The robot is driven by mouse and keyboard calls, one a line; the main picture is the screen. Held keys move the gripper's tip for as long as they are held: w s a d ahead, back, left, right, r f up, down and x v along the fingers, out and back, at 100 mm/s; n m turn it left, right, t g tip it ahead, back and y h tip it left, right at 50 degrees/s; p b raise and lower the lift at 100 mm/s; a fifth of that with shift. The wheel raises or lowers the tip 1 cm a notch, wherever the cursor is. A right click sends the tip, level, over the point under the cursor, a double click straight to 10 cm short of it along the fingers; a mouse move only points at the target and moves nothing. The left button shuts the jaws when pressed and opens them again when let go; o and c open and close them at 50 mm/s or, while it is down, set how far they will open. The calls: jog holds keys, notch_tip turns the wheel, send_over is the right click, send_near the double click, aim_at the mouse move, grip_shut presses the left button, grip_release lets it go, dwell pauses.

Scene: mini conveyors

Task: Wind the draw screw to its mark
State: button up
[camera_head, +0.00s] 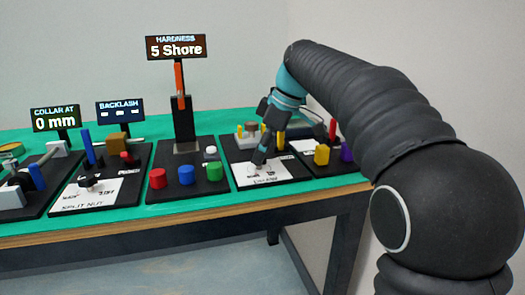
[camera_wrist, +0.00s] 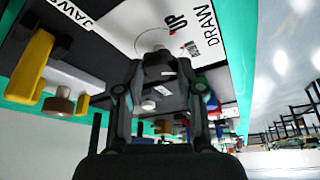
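My gripper (camera_head: 257,163) points down at the white card on the front of a black station board (camera_head: 240,181), right of the middle of the bench. In the wrist view my gripper (camera_wrist: 162,62) has its fingertips leaning in towards each other beside the card (camera_wrist: 150,20), which reads "UP" and "DRAW". A pale round mark (camera_wrist: 153,40) shows on the card just past the tips.
Red (camera_head: 157,178), blue (camera_head: 187,175) and green (camera_head: 215,171) knobs stand on the board to the left, under a "5 Shore" display (camera_head: 176,47). The green bench's front edge (camera_head: 190,215) is clear.

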jog(key=o, duration=0.4)
jog(key=shift+o, duration=0.2)
jog(key=v, duration=1.2)
